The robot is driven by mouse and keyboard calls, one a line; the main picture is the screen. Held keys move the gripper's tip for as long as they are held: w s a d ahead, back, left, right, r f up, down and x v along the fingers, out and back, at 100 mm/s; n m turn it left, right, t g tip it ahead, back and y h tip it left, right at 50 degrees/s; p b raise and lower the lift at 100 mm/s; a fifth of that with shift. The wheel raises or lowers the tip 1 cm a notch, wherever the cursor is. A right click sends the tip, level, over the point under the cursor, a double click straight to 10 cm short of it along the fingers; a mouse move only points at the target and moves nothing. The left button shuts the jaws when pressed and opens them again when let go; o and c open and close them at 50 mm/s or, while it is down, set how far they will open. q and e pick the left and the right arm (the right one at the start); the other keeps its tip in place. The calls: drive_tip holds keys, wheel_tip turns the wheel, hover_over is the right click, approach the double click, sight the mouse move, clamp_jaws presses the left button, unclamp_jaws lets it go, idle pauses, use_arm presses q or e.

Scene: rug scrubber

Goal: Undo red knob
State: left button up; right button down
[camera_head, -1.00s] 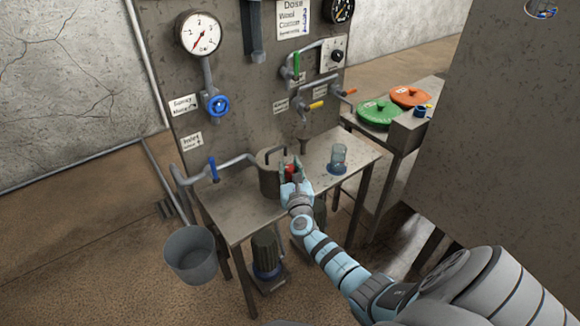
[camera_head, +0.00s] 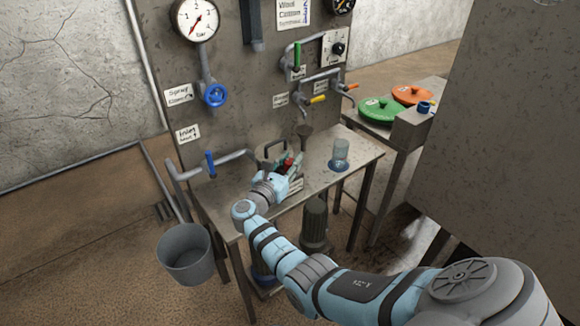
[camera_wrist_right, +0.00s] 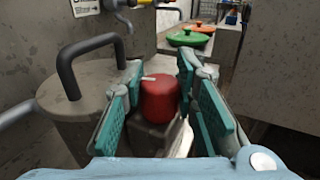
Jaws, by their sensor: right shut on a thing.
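The red knob (camera_wrist_right: 160,100) is a short cylinder with a small white mark on top. It sits on a grey block beside a round metal pot with a dark handle (camera_wrist_right: 85,60). My right gripper (camera_wrist_right: 158,102) has its teal-padded fingers on both sides of the knob and is shut on it. In the head view the right gripper (camera_head: 287,172) is at the pot on the table, and only a bit of the red knob (camera_head: 289,158) shows between the fingers. My left gripper is not in view.
A blue-handled pipe (camera_head: 210,163) runs in from the left. Green (camera_head: 380,110) and orange lids (camera_head: 412,95) lie on a side bench.

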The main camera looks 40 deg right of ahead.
sight(288, 165)
idle(0.4)
drive_tip(key=c, duration=1.2)
unclamp_jaws()
drive_tip(key=shift+c, duration=0.2)
drive_tip(key=shift+a, duration=0.15)
drive_tip(key=v, duration=0.7)
drive_tip(key=shift+s+a, duration=0.1)
